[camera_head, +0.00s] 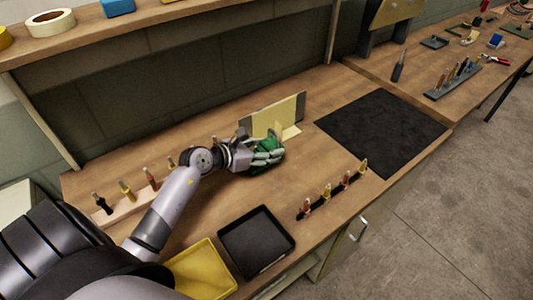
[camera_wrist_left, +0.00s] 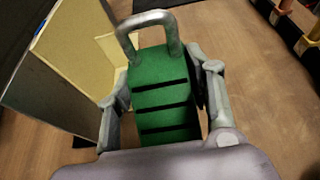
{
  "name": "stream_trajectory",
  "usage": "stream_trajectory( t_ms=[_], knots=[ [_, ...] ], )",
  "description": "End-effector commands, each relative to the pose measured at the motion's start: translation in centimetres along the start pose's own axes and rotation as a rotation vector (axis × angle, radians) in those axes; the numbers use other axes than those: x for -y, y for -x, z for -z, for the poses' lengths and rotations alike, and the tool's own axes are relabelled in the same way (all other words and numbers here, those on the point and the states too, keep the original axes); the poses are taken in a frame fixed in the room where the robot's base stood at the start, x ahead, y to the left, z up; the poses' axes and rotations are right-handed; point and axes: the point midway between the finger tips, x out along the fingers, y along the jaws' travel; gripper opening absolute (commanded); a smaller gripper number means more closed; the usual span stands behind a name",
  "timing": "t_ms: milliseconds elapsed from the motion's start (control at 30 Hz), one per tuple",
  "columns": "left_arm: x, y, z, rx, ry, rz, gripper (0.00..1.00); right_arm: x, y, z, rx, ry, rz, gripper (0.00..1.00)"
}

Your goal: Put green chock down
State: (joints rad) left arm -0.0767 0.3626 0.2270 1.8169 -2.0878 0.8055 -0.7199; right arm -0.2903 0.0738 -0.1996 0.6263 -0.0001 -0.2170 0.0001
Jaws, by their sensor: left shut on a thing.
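The green chock (camera_head: 264,159) is in my left gripper (camera_head: 266,154) in the head view, over the wooden bench near its middle. In the left wrist view the chock (camera_wrist_left: 160,95) is green with dark grooves across it and a grey metal handle at its far end. The two fingers of my left gripper (camera_wrist_left: 160,100) are closed along its two sides. Whether the chock touches the bench top is hard to tell. My right gripper does not show in either view.
An upright yellowish panel with a grey side (camera_head: 285,115) stands right behind the chock. A black mat (camera_head: 380,132) lies to the right. A black tray (camera_head: 257,241), a yellow bin (camera_head: 203,270) and a rack of small tools (camera_head: 330,192) are toward the front edge.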

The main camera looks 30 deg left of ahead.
Motion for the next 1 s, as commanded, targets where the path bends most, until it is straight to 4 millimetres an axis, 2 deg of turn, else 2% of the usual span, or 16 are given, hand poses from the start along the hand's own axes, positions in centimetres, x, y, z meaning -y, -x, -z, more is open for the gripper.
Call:
stream_trajectory(
  t_ms=[33, 167, 567, 600, 867, 1000],
  knots=[
    [0.0, -0.4, 0.8, 0.001, 0.004, 0.0, 0.08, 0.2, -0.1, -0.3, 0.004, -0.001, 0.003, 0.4],
    [0.0, -0.8, 1.8, 0.003, 0.001, -0.001, 0.08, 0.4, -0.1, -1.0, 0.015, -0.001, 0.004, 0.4],
    [0.0, -1.0, 2.3, 0.002, -0.002, -0.001, 0.08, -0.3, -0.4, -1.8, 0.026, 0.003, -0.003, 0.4],
    [0.0, -1.0, 2.3, 0.0, -0.001, 0.0, 0.51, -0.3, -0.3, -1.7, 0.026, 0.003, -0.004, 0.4],
    [0.0, -1.0, 2.3, 0.0, 0.0, 0.0, 0.68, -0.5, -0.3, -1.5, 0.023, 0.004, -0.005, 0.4],
    [0.0, -1.0, 2.2, 0.0, 0.0, 0.0, 0.68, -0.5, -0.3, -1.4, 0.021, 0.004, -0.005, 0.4]
  ],
)
